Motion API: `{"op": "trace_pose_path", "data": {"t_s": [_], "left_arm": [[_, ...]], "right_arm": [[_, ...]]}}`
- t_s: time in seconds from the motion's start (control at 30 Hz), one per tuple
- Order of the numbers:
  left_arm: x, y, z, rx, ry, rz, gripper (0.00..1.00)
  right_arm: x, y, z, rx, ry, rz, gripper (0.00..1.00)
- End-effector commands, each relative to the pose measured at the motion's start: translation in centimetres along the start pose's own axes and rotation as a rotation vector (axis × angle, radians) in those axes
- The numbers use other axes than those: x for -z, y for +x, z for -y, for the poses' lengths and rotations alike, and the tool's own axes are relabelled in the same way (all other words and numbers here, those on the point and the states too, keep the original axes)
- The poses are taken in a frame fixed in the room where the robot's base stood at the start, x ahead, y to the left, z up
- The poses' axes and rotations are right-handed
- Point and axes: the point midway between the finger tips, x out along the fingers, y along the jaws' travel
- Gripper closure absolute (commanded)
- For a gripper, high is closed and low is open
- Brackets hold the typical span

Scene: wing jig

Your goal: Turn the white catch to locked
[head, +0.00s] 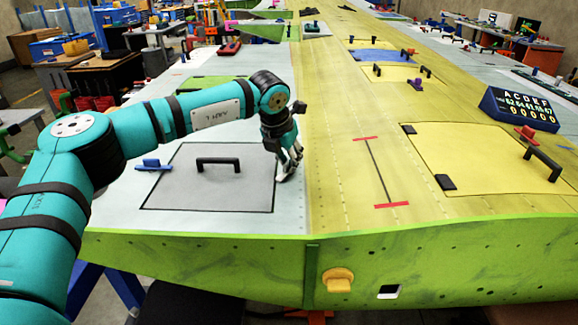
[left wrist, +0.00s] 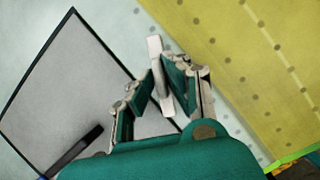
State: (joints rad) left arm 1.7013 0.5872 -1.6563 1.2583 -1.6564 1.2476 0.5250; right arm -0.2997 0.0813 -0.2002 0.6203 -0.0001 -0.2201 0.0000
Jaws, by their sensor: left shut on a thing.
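The white catch (left wrist: 155,48) shows in the left wrist view as a narrow pale bar between the fingers of my left gripper (left wrist: 158,82). One end sticks out past the fingertips; the rest is partly hidden by them. The bar lies at an angle to the edge of the grey panel (left wrist: 60,85). In the head view my left gripper (head: 289,163) points down at the right edge of the grey panel (head: 190,190), shut on the catch, which I can hardly tell from the fingers there. My right gripper is not in view.
A black handle (head: 218,162) stands on the grey panel, and a blue catch (head: 152,164) sits at its left edge. A yellow panel (head: 470,160) with a black handle (head: 543,162) lies right. A dark display box (head: 520,108) and a red catch (head: 526,135) are beyond.

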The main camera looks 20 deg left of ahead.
Motion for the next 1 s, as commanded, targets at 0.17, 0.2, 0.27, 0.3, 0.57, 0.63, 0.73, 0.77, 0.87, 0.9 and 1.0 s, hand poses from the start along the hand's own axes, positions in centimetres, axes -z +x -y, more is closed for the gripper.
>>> {"op": "trace_pose_path", "data": {"t_s": [0.17, 0.2, 0.27, 0.3, 0.57, 0.63, 0.73, 0.77, 0.87, 0.9, 1.0], "left_arm": [[0.0, 0.1, -0.3, 0.065, 0.150, 0.000, 1.00], [0.0, 0.1, -0.3, 0.080, 0.186, 0.000, 1.00], [0.0, 0.0, -0.3, 0.102, 0.238, 0.000, 1.00], [-0.1, 0.0, -0.4, 0.116, 0.273, 0.000, 1.00], [-0.2, -0.1, -0.5, 0.211, 0.500, 0.000, 1.00], [-0.2, -0.1, -0.6, 0.236, 0.561, -0.001, 1.00], [-0.3, -0.1, -0.5, 0.272, 0.648, 0.000, 1.00], [-0.3, -0.1, -0.6, 0.282, 0.672, -0.001, 1.00], [-0.4, -0.1, -0.6, 0.314, 0.753, 0.000, 1.00], [-0.4, -0.1, -0.6, 0.327, 0.783, 0.000, 1.00], [-0.4, -0.1, -0.7, 0.354, 0.852, 0.000, 1.00]], "right_arm": [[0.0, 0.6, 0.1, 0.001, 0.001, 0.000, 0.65], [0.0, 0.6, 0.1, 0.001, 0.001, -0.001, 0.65], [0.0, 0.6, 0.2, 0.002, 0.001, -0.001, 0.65], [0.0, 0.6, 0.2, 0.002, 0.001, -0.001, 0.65], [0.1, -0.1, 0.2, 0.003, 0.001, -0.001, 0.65], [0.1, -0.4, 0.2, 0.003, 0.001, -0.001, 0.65], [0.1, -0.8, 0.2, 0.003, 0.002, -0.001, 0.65], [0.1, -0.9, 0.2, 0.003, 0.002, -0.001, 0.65], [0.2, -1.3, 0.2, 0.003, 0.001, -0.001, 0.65], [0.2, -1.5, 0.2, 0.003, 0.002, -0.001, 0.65], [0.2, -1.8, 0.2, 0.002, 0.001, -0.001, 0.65]]}}
